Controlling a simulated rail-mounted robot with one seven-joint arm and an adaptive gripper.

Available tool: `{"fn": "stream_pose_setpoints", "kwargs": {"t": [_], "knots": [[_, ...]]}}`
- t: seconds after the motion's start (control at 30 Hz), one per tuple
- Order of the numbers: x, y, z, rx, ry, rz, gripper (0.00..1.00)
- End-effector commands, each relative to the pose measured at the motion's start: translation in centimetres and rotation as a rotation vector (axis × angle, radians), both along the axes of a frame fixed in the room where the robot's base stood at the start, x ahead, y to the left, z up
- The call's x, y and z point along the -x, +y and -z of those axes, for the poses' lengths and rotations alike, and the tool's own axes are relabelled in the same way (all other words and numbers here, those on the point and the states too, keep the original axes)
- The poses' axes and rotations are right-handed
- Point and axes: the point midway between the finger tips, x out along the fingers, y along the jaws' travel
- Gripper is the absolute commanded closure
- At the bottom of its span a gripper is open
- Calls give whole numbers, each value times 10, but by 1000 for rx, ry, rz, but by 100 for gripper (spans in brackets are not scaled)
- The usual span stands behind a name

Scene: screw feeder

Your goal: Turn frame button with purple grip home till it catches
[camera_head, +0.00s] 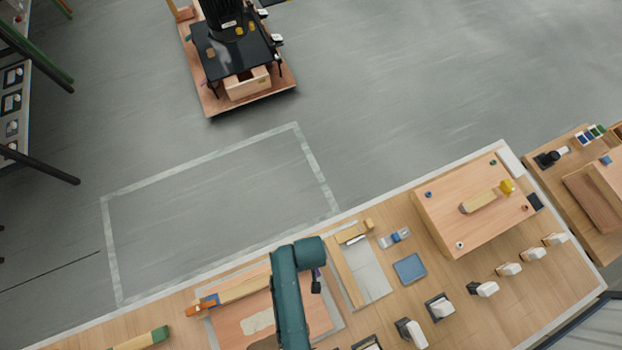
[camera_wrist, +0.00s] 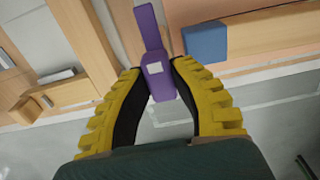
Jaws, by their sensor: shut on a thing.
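The frame button's purple grip (camera_wrist: 158,78) shows in the wrist view as a flat purple bar with a small pale label. My gripper (camera_wrist: 155,88) has yellow ribbed fingers with black inner pads, closed on the lower, wider part of the grip. The bar's narrower end reaches up beyond the fingertips to the wooden frame (camera_wrist: 255,35). In the head view the teal arm hides most of this spot, and only a small dark part of my gripper (camera_head: 316,284) shows at its right side. Whether the button has caught cannot be seen.
A blue block (camera_wrist: 205,42) sits on the frame just right of the grip. In the head view, a pale tray (camera_head: 370,275), a blue square (camera_head: 409,268) and a wooden box (camera_head: 455,225) lie to the right. Several white-topped pieces stand along the front.

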Motion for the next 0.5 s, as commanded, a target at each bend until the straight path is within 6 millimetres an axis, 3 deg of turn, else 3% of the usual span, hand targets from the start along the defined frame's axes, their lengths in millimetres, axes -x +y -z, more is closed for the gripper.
{"fn": "stream_pose_setpoints", "kwargs": {"t": [0.5], "knots": [[1,0,0,-1,4,81,100]]}}
